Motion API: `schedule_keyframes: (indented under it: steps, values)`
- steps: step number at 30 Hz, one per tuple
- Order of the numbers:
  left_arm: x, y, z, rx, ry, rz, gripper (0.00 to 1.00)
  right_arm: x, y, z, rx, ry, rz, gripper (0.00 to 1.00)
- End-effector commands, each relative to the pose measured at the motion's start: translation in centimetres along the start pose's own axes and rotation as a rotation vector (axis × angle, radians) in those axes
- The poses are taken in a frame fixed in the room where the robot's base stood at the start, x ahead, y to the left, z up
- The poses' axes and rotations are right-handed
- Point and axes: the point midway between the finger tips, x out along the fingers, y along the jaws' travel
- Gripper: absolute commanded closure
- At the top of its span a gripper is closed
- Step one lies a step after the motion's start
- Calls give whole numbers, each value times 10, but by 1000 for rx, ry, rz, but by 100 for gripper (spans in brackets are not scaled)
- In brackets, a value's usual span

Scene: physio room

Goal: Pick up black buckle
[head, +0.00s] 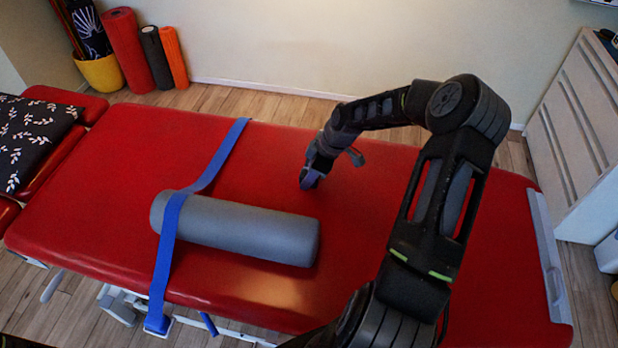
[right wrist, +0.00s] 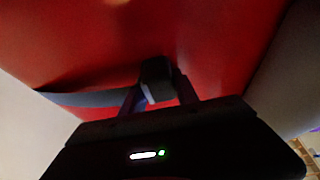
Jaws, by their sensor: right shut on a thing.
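My right gripper (head: 311,177) is low over the red treatment table (head: 400,165), beyond and to the right of the grey roller. It also shows in the right wrist view (right wrist: 158,92), shut on the black buckle (right wrist: 156,70), a small dark block between its two fingers. A dark blue strap (right wrist: 85,98) runs from the left edge toward the buckle. In the head view the buckle is hidden by the gripper, with a small blue patch at the fingertips. I cannot tell whether the buckle touches the table. My left gripper is not in view.
A grey foam roller (head: 250,232) lies on the table, with a blue strap (head: 168,245) across its left end. A patterned black pillow (head: 35,135) is at the far left. Rolled mats (head: 128,50) stand by the wall; a white cabinet (head: 580,130) is at right.

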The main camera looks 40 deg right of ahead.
Motion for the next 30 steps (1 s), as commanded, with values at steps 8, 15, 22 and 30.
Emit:
schedule_keyframes:
  steps: [8,15,22,30]
  values:
    - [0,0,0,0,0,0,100,-1,0,0,0,0,1,100]
    - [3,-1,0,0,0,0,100,-20,1,-8,-1,-1,4,100]
    - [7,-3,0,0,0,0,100,-61,1,-24,-1,-1,5,100]
    - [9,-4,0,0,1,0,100,-92,0,-38,-1,1,2,100]
